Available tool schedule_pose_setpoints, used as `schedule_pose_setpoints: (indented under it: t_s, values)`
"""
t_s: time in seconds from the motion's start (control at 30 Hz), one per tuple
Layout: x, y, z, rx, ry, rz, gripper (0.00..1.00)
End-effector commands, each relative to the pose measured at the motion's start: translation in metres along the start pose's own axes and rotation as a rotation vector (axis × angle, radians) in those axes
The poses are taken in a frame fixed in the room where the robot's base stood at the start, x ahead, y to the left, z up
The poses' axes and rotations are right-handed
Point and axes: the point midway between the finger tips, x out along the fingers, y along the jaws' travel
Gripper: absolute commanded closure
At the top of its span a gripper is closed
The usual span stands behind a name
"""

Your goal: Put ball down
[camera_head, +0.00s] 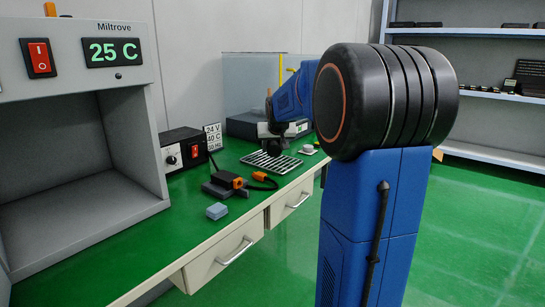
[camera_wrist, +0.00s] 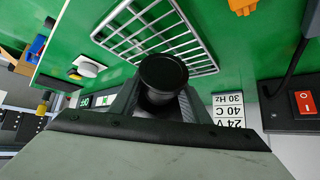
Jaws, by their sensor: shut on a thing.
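A white wire rack (camera_wrist: 120,37) lies on the green bench top beyond the ball. In the head view, my gripper (camera_head: 271,135) is low over the bench, above the back part of the wire rack (camera_head: 272,163). The ball is small and dark there, and I cannot tell whether it touches the rack.
A black control box (camera_head: 184,148) and a sign (camera_head: 213,137) stand to the left. A white round piece (camera_head: 308,150) is at right. The bench's front corner is clear.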

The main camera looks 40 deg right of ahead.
Motion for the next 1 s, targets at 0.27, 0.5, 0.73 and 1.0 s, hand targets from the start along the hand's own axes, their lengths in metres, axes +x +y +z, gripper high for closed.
schedule_pose_setpoints:
  t_s: [0.27,0.5,0.73,1.0]
  values:
    - [0.018,0.0,0.018,0.001,-0.001,0.0,0.95]
    - [0.027,0.0,0.026,0.001,0.002,-0.001,0.95]
    - [0.028,0.0,0.028,0.001,0.001,0.0,0.95]
    - [0.029,0.0,0.029,0.0,0.0,0.0,0.39]
